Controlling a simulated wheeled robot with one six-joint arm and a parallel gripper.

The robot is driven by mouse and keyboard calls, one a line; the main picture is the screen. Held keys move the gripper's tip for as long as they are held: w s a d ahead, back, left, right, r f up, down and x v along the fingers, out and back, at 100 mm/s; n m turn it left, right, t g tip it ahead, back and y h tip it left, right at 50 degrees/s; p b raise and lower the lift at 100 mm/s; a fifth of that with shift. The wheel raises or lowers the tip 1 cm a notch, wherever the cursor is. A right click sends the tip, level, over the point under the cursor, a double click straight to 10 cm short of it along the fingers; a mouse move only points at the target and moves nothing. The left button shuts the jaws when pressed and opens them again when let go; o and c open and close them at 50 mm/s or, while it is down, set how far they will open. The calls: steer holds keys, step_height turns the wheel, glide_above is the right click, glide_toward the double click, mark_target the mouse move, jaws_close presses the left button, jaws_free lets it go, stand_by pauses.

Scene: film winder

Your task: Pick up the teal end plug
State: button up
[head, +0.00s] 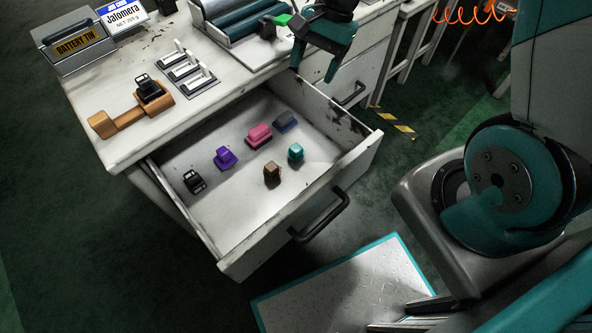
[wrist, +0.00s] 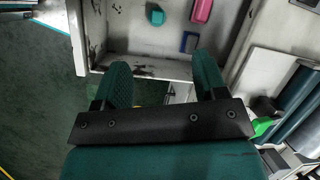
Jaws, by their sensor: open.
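The teal end plug (head: 295,152) stands in the open drawer (head: 222,236), towards its right side, just behind a brown plug (head: 272,171). In the wrist view the teal plug (wrist: 156,17) shows near the top, ahead of the fingers. My gripper (head: 318,78) is above the back right corner of the drawer, apart from the plug. In the wrist view my gripper (wrist: 160,78) has its two fingers spread wide with nothing between them.
The drawer's right wall (head: 325,106) stands close to my gripper. The drawer floor around the teal plug is mostly clear.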

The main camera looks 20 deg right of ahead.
steer(key=w+d+f+m+b, duration=0.2)
steer(key=d+f+m+b, duration=0.15)
steer(key=f, duration=0.85)
steer(key=b, duration=0.4)
glide_toward(298, 147)
steer(key=shift+m, duration=0.35)
steer(key=f, duration=0.5)
steer(key=shift+a+f, duration=0.15)
steer(key=shift+a, duration=0.15)
steer(key=b+x, duration=0.1)
steer(key=x, duration=0.2)
steer(key=a+b+x, duration=0.1)
steer(key=x, duration=0.2)
steer(key=shift+s+a, duration=0.15)
steer(key=shift+a, duration=0.05)
steer(key=c, duration=0.7)
